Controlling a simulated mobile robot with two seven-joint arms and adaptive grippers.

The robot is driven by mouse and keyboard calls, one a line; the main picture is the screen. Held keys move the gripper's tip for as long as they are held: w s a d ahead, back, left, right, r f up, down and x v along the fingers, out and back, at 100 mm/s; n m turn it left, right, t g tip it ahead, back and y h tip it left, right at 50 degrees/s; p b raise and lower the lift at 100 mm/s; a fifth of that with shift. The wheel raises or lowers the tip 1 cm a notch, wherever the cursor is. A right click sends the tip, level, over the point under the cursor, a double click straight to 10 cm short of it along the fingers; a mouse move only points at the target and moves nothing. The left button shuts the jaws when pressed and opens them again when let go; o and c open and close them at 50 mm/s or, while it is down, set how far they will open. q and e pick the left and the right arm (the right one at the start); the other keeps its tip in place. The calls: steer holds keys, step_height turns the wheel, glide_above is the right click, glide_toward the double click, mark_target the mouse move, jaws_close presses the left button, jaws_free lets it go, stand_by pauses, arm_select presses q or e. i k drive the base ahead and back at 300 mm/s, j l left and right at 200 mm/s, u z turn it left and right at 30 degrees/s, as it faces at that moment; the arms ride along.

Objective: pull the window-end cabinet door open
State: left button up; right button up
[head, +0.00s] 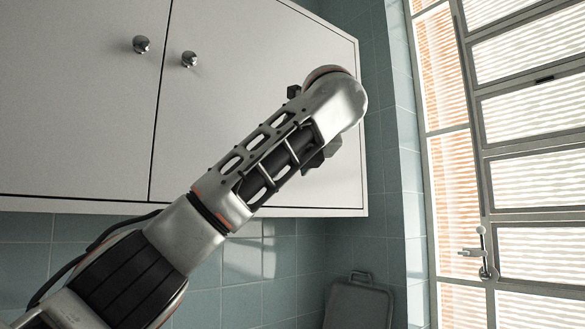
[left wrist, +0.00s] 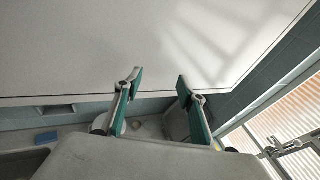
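The window-end cabinet door (head: 250,100) is the right one of two pale doors on a wall cabinet; it looks shut, flush with the left door (head: 70,110). Its round metal knob (head: 189,59) is near its left edge, and the left door's knob (head: 142,44) is beside it. My left arm crosses in front of the door, up to its right side, and hides much of my gripper in the head view. In the left wrist view my left gripper (left wrist: 158,80) is open and empty, its teal-padded fingers apart before the pale door face (left wrist: 80,45). No knob shows there. My right gripper is not in view.
A barred window (head: 520,150) with a latch handle (head: 487,255) is at the right. A grey board (head: 358,305) leans below the cabinet by the teal tiled wall (head: 240,262). A blue item (left wrist: 47,137) lies below in the left wrist view.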

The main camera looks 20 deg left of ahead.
mark_target(228, 66)
steer(key=k, duration=1)
